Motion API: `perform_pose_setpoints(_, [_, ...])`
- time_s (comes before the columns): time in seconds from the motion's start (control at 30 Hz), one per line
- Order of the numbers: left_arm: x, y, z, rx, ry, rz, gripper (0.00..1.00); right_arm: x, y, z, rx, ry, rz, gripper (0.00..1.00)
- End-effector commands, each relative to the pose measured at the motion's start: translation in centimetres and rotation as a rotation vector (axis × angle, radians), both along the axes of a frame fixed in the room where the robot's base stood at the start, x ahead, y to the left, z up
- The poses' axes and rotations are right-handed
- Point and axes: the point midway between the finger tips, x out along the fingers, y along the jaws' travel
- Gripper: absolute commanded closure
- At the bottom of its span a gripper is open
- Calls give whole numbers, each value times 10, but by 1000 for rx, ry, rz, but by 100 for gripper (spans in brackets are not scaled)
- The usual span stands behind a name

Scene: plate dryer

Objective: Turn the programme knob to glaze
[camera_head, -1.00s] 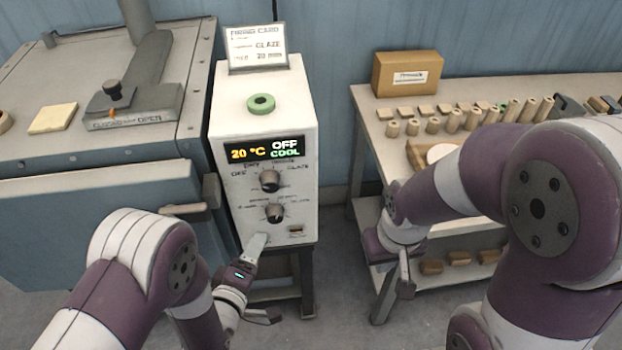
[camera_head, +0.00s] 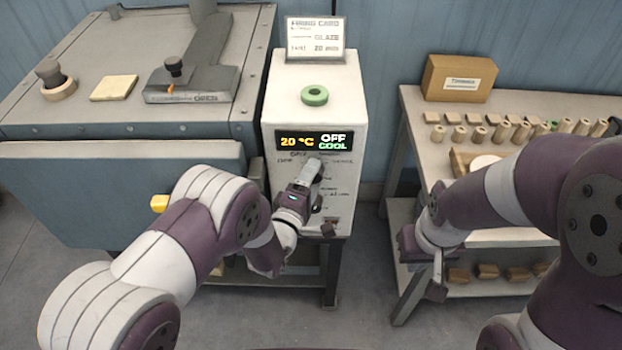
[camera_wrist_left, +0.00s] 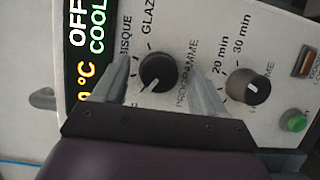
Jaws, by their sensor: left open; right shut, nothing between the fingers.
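The programme knob (camera_wrist_left: 158,72), dark and round, is on the white control box (camera_head: 270,95). In the left wrist view its pale pointer mark faces lower left, away from the GLAZE label (camera_wrist_left: 149,17); the label it faces is hidden. My left gripper (camera_head: 314,172) is open in front of the panel, its fingers on either side of the knob in the left wrist view (camera_wrist_left: 160,80); contact cannot be told. It hides the knob in the head view. The display (camera_head: 312,141) reads 20 °C, OFF, COOL. My right gripper (camera_head: 438,278) is shut and empty near the right bench.
A time knob (camera_wrist_left: 250,86), green button (camera_wrist_left: 293,122) and orange switch (camera_wrist_left: 304,63) are close to the left gripper. A firing card (camera_head: 315,38) and green ring (camera_head: 314,95) are on the box. A kiln (camera_head: 120,125) stands left, a bench (camera_head: 413,103) right.

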Motion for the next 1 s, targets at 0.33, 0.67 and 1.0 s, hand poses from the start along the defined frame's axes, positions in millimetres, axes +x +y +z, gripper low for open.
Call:
perform_pose_setpoints(0.33, [0,0,0,0,0,0,81,0,0,0,0,0,0,100])
perform_pose_setpoints(0.67, [0,0,1,30,1,0,83,0,0,2,0,0,0,100])
perform_pose_setpoints(1.0, [0,0,4,243,0,-1,83,0,0,12,0,0,0,100])
